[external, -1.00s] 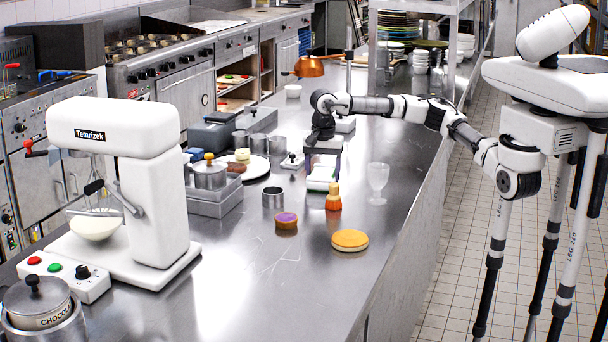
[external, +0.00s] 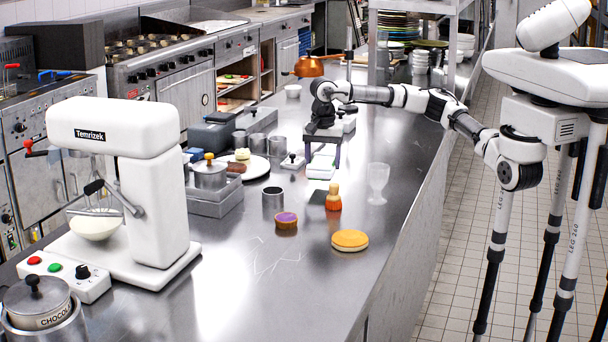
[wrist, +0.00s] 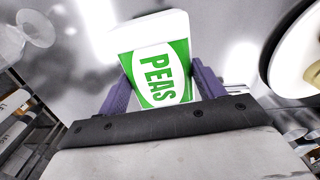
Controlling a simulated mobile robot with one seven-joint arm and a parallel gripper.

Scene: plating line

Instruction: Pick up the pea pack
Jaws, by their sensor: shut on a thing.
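The pea pack (wrist: 160,65) is a white and green box marked PEAS. In the wrist view it sits between the two purple fingers of my gripper (wrist: 160,88), which is shut on it. In the external view my gripper (external: 323,155) points down over the counter, with the pale pack (external: 321,168) between and below its fingers. The pack appears slightly above the counter, though the exact gap is hard to tell.
A clear glass goblet (external: 378,183) stands to the right of the pack. An orange-based bottle or brush (external: 333,197), a metal cup (external: 272,198), a purple-topped tart (external: 286,220) and an orange-topped cake (external: 350,240) stand nearer. A white plate (external: 257,168) lies left.

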